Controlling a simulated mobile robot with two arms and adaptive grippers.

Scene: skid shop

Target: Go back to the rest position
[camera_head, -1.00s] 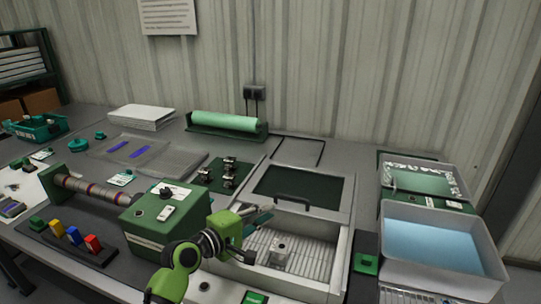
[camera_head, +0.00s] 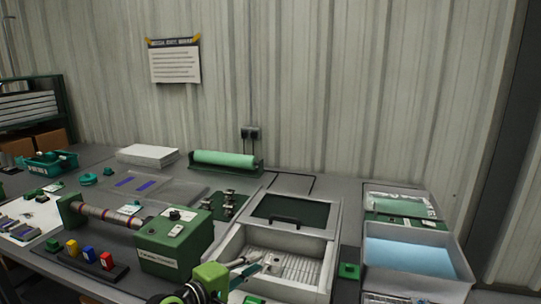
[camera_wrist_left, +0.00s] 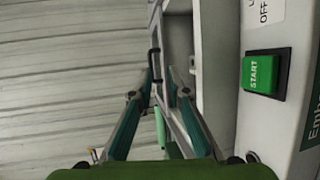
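My left gripper (camera_head: 256,262) shows at the bottom middle of the head view, over the front of the white open-topped box (camera_head: 325,262) with a ribbed floor. Nothing shows held in it. In the left wrist view its two fingers (camera_wrist_left: 160,78) stand apart with an empty gap between the tips. A box edge and a black handle (camera_wrist_left: 154,60) show beyond them. My right gripper is not in view.
A green machine with a roller (camera_head: 175,246) stands left of my gripper. A green START button (camera_wrist_left: 260,74) on a panel shows at the right of the wrist view. A grey bin with blue contents (camera_head: 461,262) stands at the right. The wall is behind.

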